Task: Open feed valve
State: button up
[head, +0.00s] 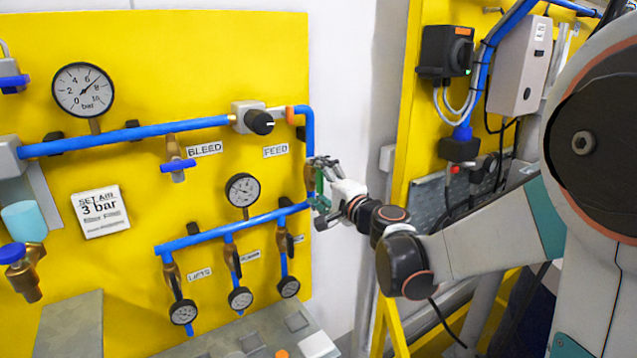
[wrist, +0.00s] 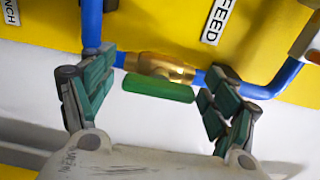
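The feed valve has a brass body (wrist: 160,67) on a blue pipe, near the FEED label (wrist: 219,20) in the wrist view. Its green lever handle (wrist: 158,88) lies along the pipe, roughly parallel to it. In the head view the green handle (head: 319,181) is partly hidden by my gripper (head: 324,170). My gripper (wrist: 160,70) is open in the wrist view, one finger on each side of the valve and handle. The handle lies between the fingers with a gap visible on both sides. I cannot tell the depth between fingertips and handle.
The yellow panel carries a bleed valve with a blue handle (head: 178,165), a black regulator knob (head: 259,121), a large gauge (head: 83,90) and a smaller gauge (head: 242,190). Blue pipes run close around my gripper. A grey control box (head: 518,65) hangs on the right frame.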

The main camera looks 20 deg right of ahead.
jog(key=v, duration=1.2)
jog(key=shift+s, duration=0.1)
